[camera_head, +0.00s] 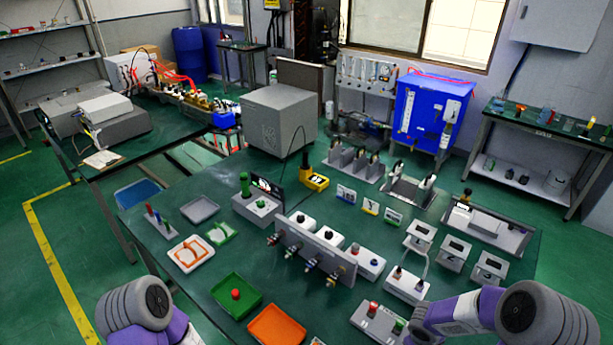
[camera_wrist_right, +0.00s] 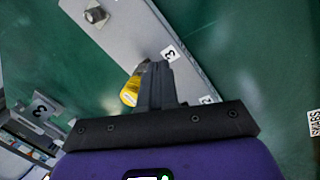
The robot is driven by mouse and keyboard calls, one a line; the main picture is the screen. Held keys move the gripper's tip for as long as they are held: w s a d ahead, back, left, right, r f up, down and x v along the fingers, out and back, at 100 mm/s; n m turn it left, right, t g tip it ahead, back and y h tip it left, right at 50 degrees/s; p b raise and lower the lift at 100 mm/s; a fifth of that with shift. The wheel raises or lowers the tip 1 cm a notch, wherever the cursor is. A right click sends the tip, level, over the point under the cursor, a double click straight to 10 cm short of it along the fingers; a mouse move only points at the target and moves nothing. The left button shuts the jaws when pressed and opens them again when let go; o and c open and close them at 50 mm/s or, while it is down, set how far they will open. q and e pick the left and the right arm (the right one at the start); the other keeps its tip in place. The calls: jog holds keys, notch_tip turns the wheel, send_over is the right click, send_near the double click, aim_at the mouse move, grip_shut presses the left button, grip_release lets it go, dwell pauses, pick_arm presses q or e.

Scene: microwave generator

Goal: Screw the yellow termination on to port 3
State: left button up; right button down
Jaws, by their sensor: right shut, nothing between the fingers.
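The yellow termination (camera_wrist_right: 130,92) shows in the right wrist view, tilted, with a grey metal end towards the grey port panel (camera_wrist_right: 135,32). It is beside my right gripper (camera_wrist_right: 158,72), whose fingers are shut and empty. The fingers partly cover the area, so I cannot tell whether the termination is seated on a port. A "3" label (camera_wrist_right: 169,54) is on the panel by the fingertips. In the head view the upright panel (camera_head: 318,250) carries several small fittings along its front. My right gripper's fingers and my left gripper do not show in the head view.
A bare metal port (camera_wrist_right: 95,15) is farther along the panel.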

jog(key=shift+w+d+f, duration=0.15)
jog(key=shift+w+d, duration=0.05)
dwell(0.8)
jog(key=shift+w, duration=0.1)
jog(key=shift+w+a+b, duration=0.3)
jog(key=shift+w+b, duration=0.2)
jog(key=shift+b, duration=0.85)
jog(key=shift+w+b, duration=0.25)
jog(key=shift+b, duration=0.2)
jog(key=shift+w, duration=0.1)
jog(key=shift+a+b, duration=0.3)
jog(key=shift+b, duration=0.2)
jog(key=d+p+v, duration=0.1)
jog(key=p+v, duration=0.3)
jog(key=v, duration=0.1)
jog(key=shift+w+r, duration=0.2)
jog(key=shift+r, duration=0.35)
